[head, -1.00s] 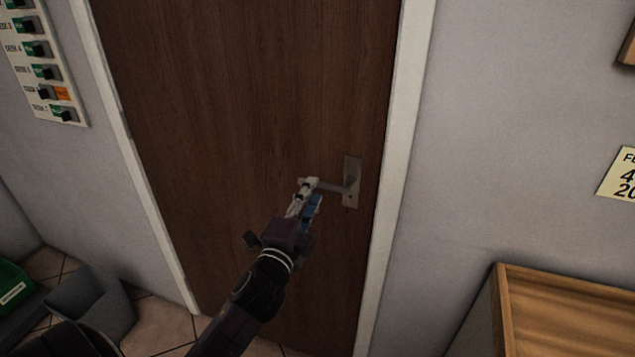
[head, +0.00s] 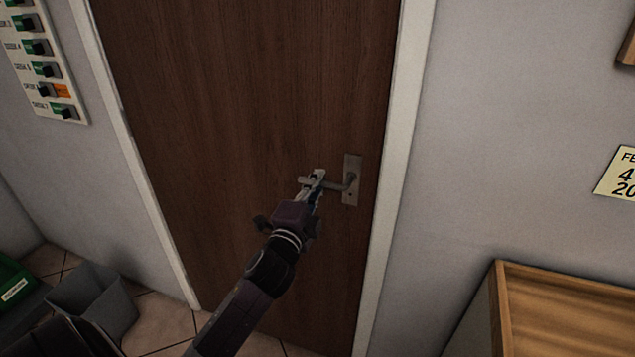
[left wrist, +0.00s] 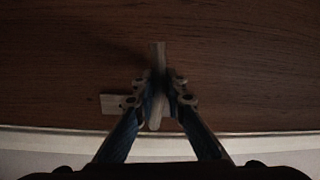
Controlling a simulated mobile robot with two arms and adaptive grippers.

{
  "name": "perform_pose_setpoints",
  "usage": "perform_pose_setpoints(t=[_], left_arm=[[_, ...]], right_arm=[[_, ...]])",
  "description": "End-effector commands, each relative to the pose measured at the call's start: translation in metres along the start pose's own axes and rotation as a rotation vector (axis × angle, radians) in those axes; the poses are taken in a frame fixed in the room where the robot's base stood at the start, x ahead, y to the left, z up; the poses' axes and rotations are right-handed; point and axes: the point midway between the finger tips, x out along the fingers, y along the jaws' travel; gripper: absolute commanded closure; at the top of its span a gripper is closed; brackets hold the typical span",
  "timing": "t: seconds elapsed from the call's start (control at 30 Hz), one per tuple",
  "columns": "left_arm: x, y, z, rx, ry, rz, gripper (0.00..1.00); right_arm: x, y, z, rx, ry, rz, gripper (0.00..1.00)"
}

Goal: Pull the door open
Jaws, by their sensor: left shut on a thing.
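The brown wooden door (head: 240,90) fills the middle of the head view and sits shut in its white frame. A metal lever handle (head: 338,186) on a plate (head: 352,168) is at the door's right side. My left gripper (head: 316,182) is shut on the lever, near its free end. In the left wrist view the gripper's two fingers (left wrist: 159,95) press on the handle (left wrist: 157,60) from both sides, with the door (left wrist: 60,60) behind. The plate (left wrist: 112,104) shows to the left there. My right gripper is not in view.
A wooden-topped cabinet (head: 570,310) stands at the lower right by the wall. A grey bin (head: 95,300) and a green box (head: 14,280) are at the lower left. A switch panel (head: 45,65) hangs on the left wall. Tiled floor (head: 160,325) shows before the door.

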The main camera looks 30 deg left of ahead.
Motion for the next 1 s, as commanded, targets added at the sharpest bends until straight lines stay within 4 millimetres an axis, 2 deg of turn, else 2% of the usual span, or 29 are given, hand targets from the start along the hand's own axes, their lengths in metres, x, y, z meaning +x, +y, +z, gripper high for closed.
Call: perform_pose_setpoints(t=[0.53,1.0], left_arm=[[0.000,0.004,0.001,-0.053,-0.005,0.001,1.00],[-0.002,0.026,0.000,-0.386,-0.028,-0.001,1.00]], right_arm=[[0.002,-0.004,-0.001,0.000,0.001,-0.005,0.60],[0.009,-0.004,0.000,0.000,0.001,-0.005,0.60]])
